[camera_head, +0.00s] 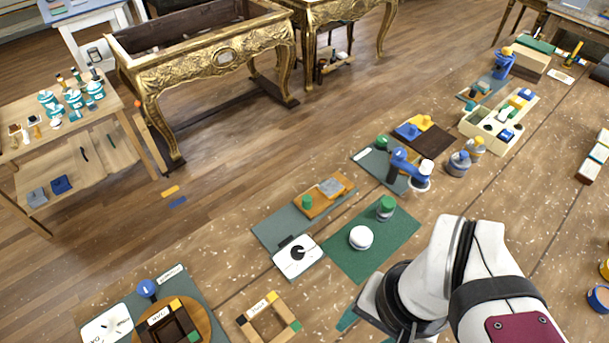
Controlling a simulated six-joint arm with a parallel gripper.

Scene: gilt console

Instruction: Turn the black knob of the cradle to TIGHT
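A black knob (298,252) sits on a small white plate (291,267) at the near edge of a grey-green board (270,233), left of the green mat. Markings on the plate are too small to read, so I cannot tell which setting the knob points to. No label reading TIGHT can be made out. My arm comes in from the lower right, and its dark end (385,303) is over the table, right of and nearer than the knob and clear of it. The gripper fingers are hidden or too unclear to make out.
A green mat (345,262) beside the plate holds a white round object (361,237) and a green cylinder (386,206). A wooden tray (325,203) lies behind the knob. A wooden frame (246,327) and another white plate (100,328) lie nearer left.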

